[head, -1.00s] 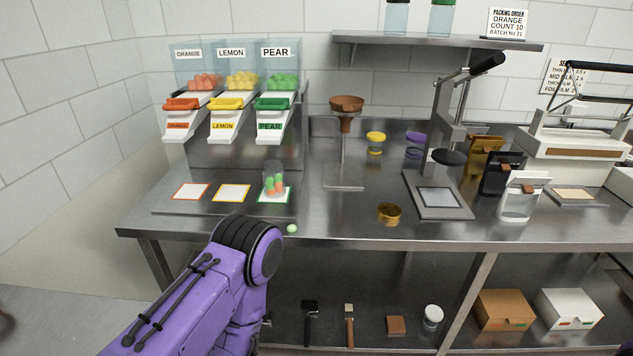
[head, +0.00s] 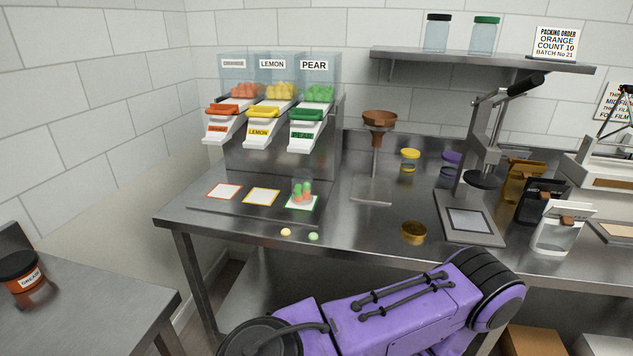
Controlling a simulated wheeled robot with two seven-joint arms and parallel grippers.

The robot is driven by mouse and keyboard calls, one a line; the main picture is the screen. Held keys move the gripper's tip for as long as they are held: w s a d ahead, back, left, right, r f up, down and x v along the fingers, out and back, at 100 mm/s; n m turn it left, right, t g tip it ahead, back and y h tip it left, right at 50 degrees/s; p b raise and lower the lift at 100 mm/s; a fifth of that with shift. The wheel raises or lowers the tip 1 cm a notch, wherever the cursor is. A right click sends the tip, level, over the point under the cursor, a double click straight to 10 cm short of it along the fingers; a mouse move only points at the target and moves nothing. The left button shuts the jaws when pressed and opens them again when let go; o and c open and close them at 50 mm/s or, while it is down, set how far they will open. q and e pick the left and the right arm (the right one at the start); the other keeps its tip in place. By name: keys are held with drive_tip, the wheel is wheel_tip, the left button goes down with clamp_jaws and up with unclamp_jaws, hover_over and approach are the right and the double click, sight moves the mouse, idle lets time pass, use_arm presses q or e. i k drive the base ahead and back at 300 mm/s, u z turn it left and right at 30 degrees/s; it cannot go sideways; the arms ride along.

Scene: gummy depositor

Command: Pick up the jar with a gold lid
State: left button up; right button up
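A small clear jar with a yellow-gold lid (head: 410,160) stands upright at the back of the steel bench, right of the brown funnel. A round, shiny gold piece (head: 414,233) lies near the bench's front edge; I cannot tell whether it is a lid or a shallow dish. An open clear cup (head: 302,192) with green and orange gummies stands on the green-edged pad. One of my purple arms crosses the lower middle and right in front of the bench. Neither gripper shows.
A brown funnel on a stand (head: 379,120), a purple-lidded jar (head: 451,163) and a lever press (head: 470,218) flank the yellow-lidded jar. A yellow gummy (head: 286,232) and a green gummy (head: 313,236) lie at the front edge. A black-lidded jar (head: 22,278) stands on the left table.

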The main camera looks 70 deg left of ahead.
sight(302, 180)
drive_tip(key=z, duration=0.05)
drive_tip(key=i, duration=0.9)
drive_tip(key=u, duration=2.15)
